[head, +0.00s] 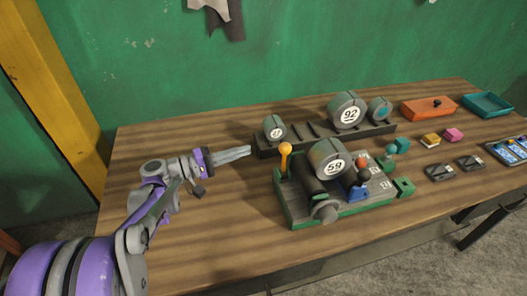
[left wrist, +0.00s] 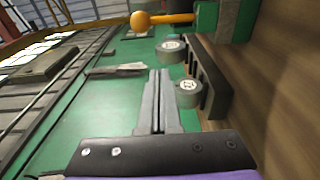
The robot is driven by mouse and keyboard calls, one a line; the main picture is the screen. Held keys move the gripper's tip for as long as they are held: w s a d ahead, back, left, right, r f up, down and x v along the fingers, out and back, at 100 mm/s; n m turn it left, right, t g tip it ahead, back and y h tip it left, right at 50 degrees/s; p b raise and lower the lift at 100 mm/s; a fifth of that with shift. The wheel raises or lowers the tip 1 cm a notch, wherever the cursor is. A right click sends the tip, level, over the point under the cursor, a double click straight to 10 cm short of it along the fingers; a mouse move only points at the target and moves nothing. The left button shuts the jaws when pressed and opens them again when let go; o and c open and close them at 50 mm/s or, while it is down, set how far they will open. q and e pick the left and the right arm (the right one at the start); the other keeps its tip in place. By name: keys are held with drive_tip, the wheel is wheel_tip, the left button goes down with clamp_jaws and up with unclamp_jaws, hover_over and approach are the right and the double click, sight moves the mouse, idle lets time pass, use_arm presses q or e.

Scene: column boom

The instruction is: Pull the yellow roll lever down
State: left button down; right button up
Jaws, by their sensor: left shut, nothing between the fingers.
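The yellow roll lever (head: 285,150) stands upright with its round knob on top, at the left back corner of the green-based machine (head: 293,213). In the left wrist view the yellow lever (left wrist: 170,19) lies across the top, knob to the left, beyond the fingertips. My left gripper (head: 249,150) is shut and empty, left of the lever and apart from it, fingers pointing right. The shut fingers also show in the left wrist view (left wrist: 159,72). A grey roll marked 59 (head: 331,158) sits on the machine, right of the lever. My right gripper is not in view.
A dark rack (head: 264,148) with grey rolls, one marked 92 (head: 348,110), stands behind the machine, close to my left fingertips. An orange tray (head: 428,108) and a teal tray (head: 487,104) are at the back right. The wooden table (head: 220,220) is bare left of the machine.

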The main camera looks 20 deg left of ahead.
sight(284, 161)
use_arm(q)
drive_tip(key=x, duration=1)
drive_tip(key=s, duration=0.2)
drive_tip(key=s+d, duration=0.1)
drive_tip(key=s, duration=0.1)
drive_tip(key=shift+d, duration=0.2)
drive_tip(key=shift+s+d+m, duration=0.2)
drive_tip(key=shift+s+m, duration=0.1)
drive_tip(key=shift+m, duration=0.3)
drive_tip(key=s+d+f+m+h, duration=0.1)
drive_tip(key=s+m, duration=0.4)
drive_tip(key=m, duration=0.5)
drive_tip(key=d+f, duration=0.1)
drive_tip(key=d, duration=0.1)
drive_tip(key=shift+s+d+f+h+b, duration=0.2)
drive_tip(key=shift+s+d+h+b, duration=0.05)
drive_tip(key=shift+d+h+b, duration=0.1)
drive_tip(key=shift+s+f, duration=0.1)
